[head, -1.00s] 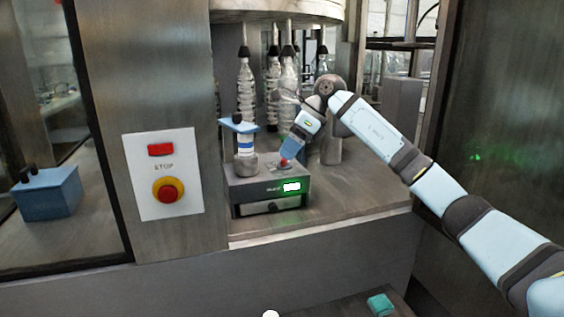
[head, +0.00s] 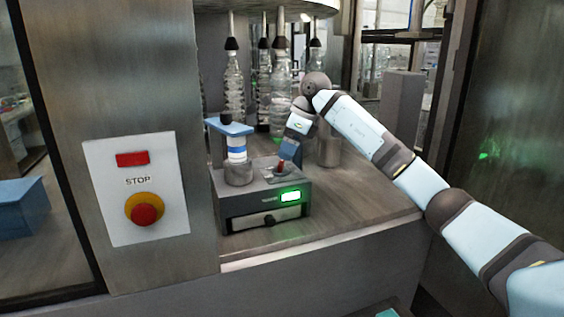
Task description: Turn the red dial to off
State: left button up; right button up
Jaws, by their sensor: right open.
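The small red dial (head: 281,168) stands on top of a grey box-shaped labeller (head: 243,205) with a lit green display (head: 290,196) on its front. My right gripper (head: 287,158) reaches in from the right and points down at the dial. It is open, with its fingertips at or just behind the dial; I cannot tell whether they touch it. The gripper hides part of the labeller's top, and the dial's pointer position is too small to read. My left gripper is not in view.
On the labeller's left stands a post with a blue-and-white reel (head: 236,150) under a blue plate (head: 229,127). Clear bottles (head: 280,95) hang behind. A STOP panel (head: 137,190) is on the left steel pillar. The counter (head: 350,205) right of the labeller is clear.

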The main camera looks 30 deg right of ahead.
aim_at(281, 162)
jog(key=shift+x, duration=2.15)
jog(key=shift+c, duration=0.3)
jog(key=c, duration=0.9)
